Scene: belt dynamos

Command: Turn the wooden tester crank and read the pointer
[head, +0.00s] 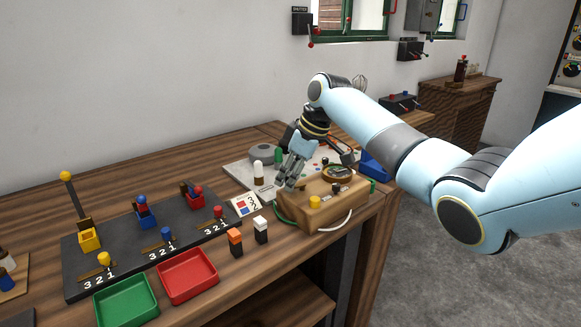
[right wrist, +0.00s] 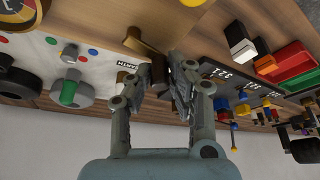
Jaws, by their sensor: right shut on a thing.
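The wooden tester box (head: 325,208) stands near the right end of the bench, with a round dial (head: 338,172) on top. Part of the dial also shows at the upper left edge of the right wrist view (right wrist: 12,82); its pointer reading is too small to tell. My right gripper (head: 290,184) is at the back left of the box, pointing down. In the right wrist view its fingers (right wrist: 159,72) are shut on a brown piece, apparently the crank handle, mostly hidden between them. A brass-coloured arm (right wrist: 138,42) shows beside the fingertips. My left gripper is not in view.
A pale board (head: 240,170) with a grey round part and a white-topped peg lies behind the gripper. Left are a black numbered board (head: 150,235), a green tray (head: 126,300) and a red tray (head: 187,276). Orange and white-topped blocks (head: 235,241) stand close to the box.

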